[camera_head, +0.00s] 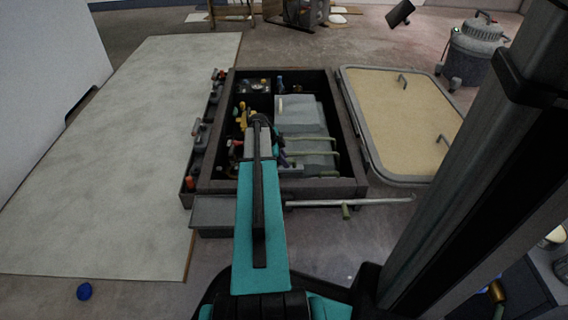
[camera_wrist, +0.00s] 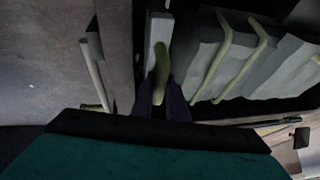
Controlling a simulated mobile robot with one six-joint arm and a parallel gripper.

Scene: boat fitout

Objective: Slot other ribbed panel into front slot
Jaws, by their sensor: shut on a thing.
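My gripper (camera_wrist: 165,98) is shut on a green handle (camera_wrist: 162,65) in the wrist view. The handle belongs to a pale grey piece (camera_wrist: 158,28), seen nearly edge-on, which I take to be the ribbed panel; its ribs cannot be made out. It is beside the dark wall of an open box (camera_head: 355,183). In the head view my arm covers the gripper and this piece. Other grey panels (camera_head: 300,112) with green handles (camera_head: 318,153) lie in the box's right part; they also show in the wrist view (camera_wrist: 205,55). The front slot is not distinguishable.
A grey tray (camera_head: 210,212) juts out at front left. Tools line the left rim. A framed lid (camera_head: 405,120) lies at right, a pale board (camera_head: 120,150) at left.

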